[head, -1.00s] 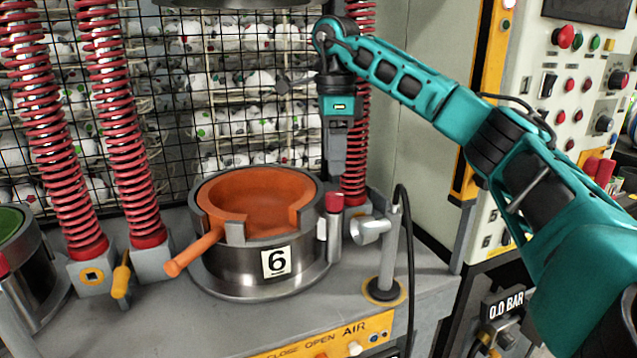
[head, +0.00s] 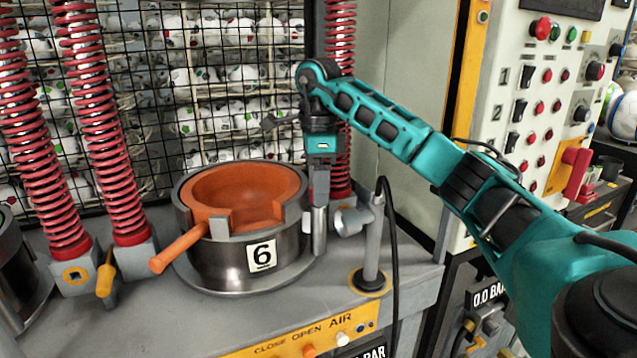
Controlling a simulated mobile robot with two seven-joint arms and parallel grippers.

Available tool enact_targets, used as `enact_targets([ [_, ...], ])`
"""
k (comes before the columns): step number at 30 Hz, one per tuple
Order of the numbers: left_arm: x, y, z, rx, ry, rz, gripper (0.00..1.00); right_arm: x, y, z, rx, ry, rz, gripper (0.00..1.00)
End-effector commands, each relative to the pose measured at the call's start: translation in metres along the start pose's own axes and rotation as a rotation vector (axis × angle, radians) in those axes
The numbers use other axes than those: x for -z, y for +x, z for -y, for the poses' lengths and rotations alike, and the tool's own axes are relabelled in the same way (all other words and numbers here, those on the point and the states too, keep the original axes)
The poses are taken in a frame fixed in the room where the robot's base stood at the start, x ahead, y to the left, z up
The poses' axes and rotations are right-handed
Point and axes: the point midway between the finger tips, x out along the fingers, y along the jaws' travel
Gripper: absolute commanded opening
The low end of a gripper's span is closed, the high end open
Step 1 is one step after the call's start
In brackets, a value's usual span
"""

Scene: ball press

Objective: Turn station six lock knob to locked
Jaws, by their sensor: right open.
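The station six mould (head: 215,265) is a steel ring with an orange bowl (head: 240,188) inside, a "6" label on its front and an orange handle (head: 180,248) pointing to the lower left. A short steel post (head: 318,232) stands against its right side; its red cap, seemingly the lock knob, is now hidden by my right gripper. My right gripper (head: 319,192) points straight down over the top of this post and is open. Whether its fingers touch the cap cannot be told. My left gripper is out of view.
A grey stand with a horn-shaped nozzle (head: 352,221) and a black cable stands close to the right. Red springs (head: 335,90) rise behind and at left. A yellow lever (head: 106,275) is left of the mould. A control panel (head: 545,110) is at far right.

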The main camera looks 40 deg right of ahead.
Motion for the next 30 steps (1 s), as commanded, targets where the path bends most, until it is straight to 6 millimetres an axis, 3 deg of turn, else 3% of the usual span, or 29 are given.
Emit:
enact_targets([
  [7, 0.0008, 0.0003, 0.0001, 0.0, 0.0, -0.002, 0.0, -0.0002, 0.0002, -0.0001, 0.0, -0.001, 0.0, 0.6],
  [24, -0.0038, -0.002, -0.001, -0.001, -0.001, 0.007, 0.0, 0.0, 0.0, 0.0, 0.0, 0.0, 0.0, 0.05],
  [30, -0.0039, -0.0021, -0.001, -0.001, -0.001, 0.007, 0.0, 0.0, -0.0001, 0.0, 0.0, 0.011, 0.0, 0.05],
])
